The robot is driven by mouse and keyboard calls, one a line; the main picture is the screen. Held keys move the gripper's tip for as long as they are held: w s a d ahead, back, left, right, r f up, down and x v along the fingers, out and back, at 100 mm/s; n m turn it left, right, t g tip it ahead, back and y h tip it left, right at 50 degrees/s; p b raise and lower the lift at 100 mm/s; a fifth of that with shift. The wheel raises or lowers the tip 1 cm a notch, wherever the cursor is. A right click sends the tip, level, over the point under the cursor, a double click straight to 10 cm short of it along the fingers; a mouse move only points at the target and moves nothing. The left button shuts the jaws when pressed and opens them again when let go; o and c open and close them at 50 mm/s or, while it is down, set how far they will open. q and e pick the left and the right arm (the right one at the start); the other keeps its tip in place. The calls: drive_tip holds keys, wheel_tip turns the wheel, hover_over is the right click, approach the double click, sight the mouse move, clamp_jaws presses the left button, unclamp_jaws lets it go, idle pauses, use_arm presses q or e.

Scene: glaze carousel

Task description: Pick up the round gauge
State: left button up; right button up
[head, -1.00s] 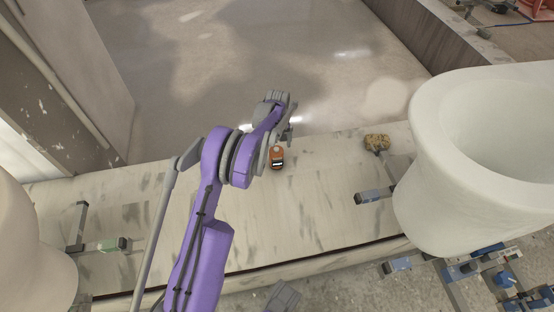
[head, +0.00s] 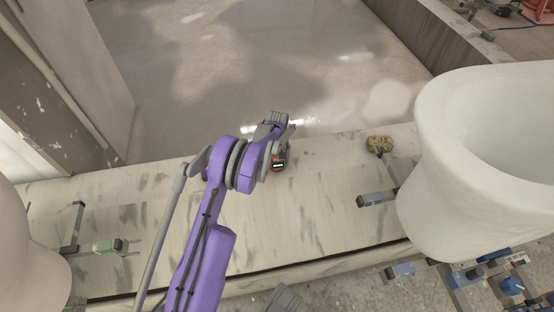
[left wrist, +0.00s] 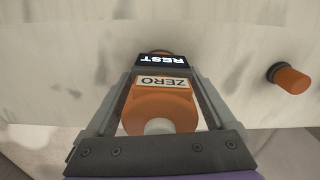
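The round gauge (head: 279,164) is orange with a dark display and lies on the pale, stained ledge (head: 320,205), partly behind my left gripper (head: 281,147) in the head view. In the left wrist view the gauge (left wrist: 160,108) sits between the two fingers of my left gripper (left wrist: 161,66).
An orange cylinder with a dark end (left wrist: 289,78) lies beside the gauge in the wrist view. A sponge (head: 379,144), a clamp (head: 377,198) and a large white vessel (head: 445,205) stand to the right. A green-handled tool (head: 108,246) lies at left.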

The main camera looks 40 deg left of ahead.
use_arm(q)
drive_tip(key=c, duration=1)
drive_tip(key=shift+r, duration=0.1)
